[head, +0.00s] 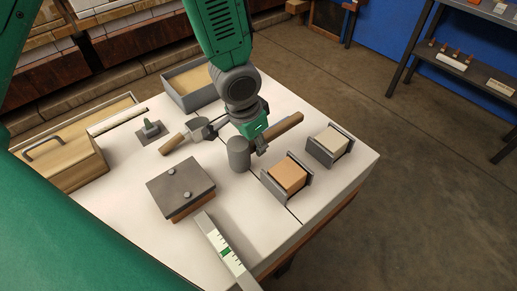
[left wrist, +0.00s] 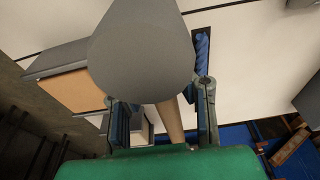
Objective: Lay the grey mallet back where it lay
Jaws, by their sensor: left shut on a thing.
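The grey mallet has a grey cylindrical head (head: 239,155) and a wooden handle (head: 286,127). My left gripper (head: 242,139) is shut on the mallet, over the white table (head: 235,205). In the left wrist view the grey head (left wrist: 142,50) fills the upper middle, and the wooden handle (left wrist: 171,122) runs back between the fingers of my left gripper (left wrist: 163,117). I cannot tell whether the head touches the table. The gripped part of the handle is partly hidden. My right gripper is not in view.
A trowel (head: 173,143) lies left of the mallet. Two holders with an orange block (head: 288,174) and a pale block (head: 331,141) stand to the right. A grey-lidded box (head: 181,188) and a level (head: 224,248) are in front. A grey tray (head: 187,101) stands behind.

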